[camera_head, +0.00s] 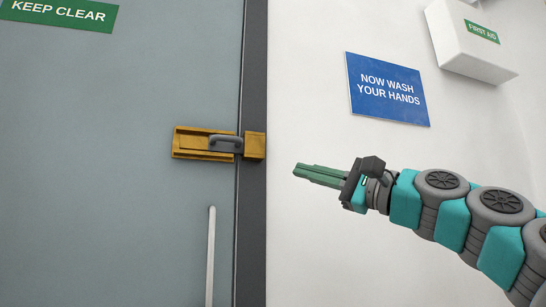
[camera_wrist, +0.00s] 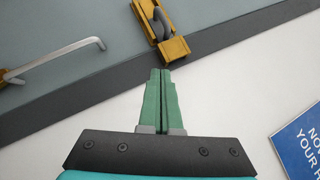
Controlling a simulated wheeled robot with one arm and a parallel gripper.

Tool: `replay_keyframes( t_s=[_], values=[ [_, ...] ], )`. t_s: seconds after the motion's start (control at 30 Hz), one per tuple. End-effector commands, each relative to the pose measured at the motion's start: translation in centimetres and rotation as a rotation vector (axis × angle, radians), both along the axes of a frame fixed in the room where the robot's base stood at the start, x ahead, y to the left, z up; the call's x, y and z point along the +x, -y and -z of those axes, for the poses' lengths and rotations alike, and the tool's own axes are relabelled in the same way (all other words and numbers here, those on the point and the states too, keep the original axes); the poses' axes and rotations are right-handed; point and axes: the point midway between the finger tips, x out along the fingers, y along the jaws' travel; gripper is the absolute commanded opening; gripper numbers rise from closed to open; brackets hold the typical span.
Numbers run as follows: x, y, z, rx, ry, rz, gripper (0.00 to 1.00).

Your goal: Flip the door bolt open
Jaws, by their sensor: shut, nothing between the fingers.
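The door bolt (camera_head: 190,143) is a brass-yellow fitting on the grey door, near its right edge. Its grey handle (camera_head: 226,140) sits at the bolt's right part, beside the brass keeper (camera_head: 255,146) on the dark frame. In the wrist view the keeper (camera_wrist: 174,50) and the grey handle (camera_wrist: 160,24) show at the top, just beyond my fingertips. My gripper (camera_head: 297,171) is shut and empty, to the right of the bolt and a little lower, in front of the white wall. Its green fingers (camera_wrist: 160,72) are together in the wrist view. It appears apart from the bolt.
The grey door (camera_head: 100,230) carries a pale vertical pull handle (camera_head: 211,255) below the bolt. The dark door frame (camera_head: 252,220) runs beside it. A blue hand-washing sign (camera_head: 388,90) and a white first aid box (camera_head: 470,40) are on the wall above my arm.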

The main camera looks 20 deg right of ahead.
Motion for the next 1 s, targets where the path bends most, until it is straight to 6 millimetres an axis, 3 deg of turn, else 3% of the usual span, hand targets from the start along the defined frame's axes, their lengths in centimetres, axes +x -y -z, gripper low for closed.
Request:
replay_keyframes(
  t_s=[0.13,0.53,1.0],
  values=[
    [0.0,0.9,-0.4,0.027,0.003,0.003,0.00],
    [0.5,0.4,-0.6,0.024,0.001,0.002,0.00],
    [5.6,-3.6,-3.0,0.022,0.001,0.002,0.00]
  ],
)
